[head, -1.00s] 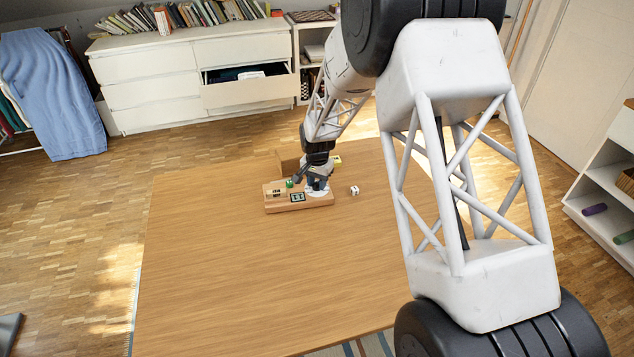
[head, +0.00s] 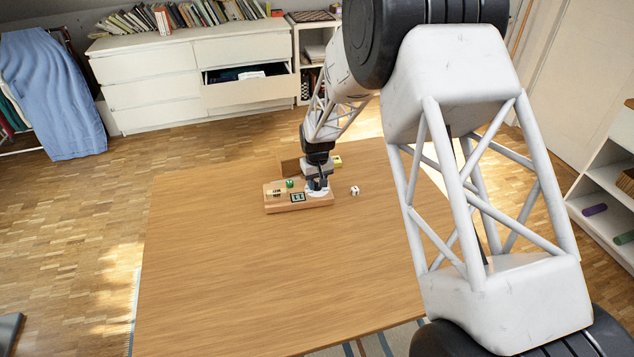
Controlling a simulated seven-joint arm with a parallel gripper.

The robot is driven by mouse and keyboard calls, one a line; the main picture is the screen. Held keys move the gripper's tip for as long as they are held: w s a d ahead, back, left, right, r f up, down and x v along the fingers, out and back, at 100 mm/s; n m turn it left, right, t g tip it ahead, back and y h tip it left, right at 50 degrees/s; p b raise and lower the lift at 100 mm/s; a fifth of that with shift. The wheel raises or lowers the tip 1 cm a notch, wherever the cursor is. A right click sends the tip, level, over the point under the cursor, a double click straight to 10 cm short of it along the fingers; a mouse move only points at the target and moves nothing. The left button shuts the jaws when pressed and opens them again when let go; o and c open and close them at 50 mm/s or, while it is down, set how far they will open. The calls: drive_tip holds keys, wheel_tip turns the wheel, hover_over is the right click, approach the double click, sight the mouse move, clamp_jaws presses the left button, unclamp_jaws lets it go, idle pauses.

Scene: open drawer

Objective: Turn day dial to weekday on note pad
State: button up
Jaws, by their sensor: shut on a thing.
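A wooden board (head: 285,208) lies near the far edge of the table, with a small dark-framed panel (head: 298,197) on its front. A pale round piece, likely the day dial (head: 318,193), sits at the board's right end. My gripper (head: 317,186) points down over this piece and is shut on it; the fingertips are small and the contact is partly hidden. A green cube (head: 289,183) and a small marked plate (head: 276,192) sit on the board's left part. The dial's markings are too small to read.
A white die (head: 354,190) lies right of the board. A brown block (head: 289,165) and a yellow-green item (head: 337,161) stand behind it, partly hidden by my arm. The table's (head: 240,270) front and left are clear. A white dresser (head: 150,75) with an open drawer (head: 248,92) stands behind.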

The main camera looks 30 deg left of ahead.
sight(317, 182)
drive_tip(key=n, duration=0.5)
drive_tip(key=shift+n, duration=0.4)
drive_tip(key=o, duration=0.9)
drive_tip(key=shift+o, duration=0.2)
drive_tip(key=shift+r, duration=0.15)
drive_tip(key=shift+r, duration=3.8)
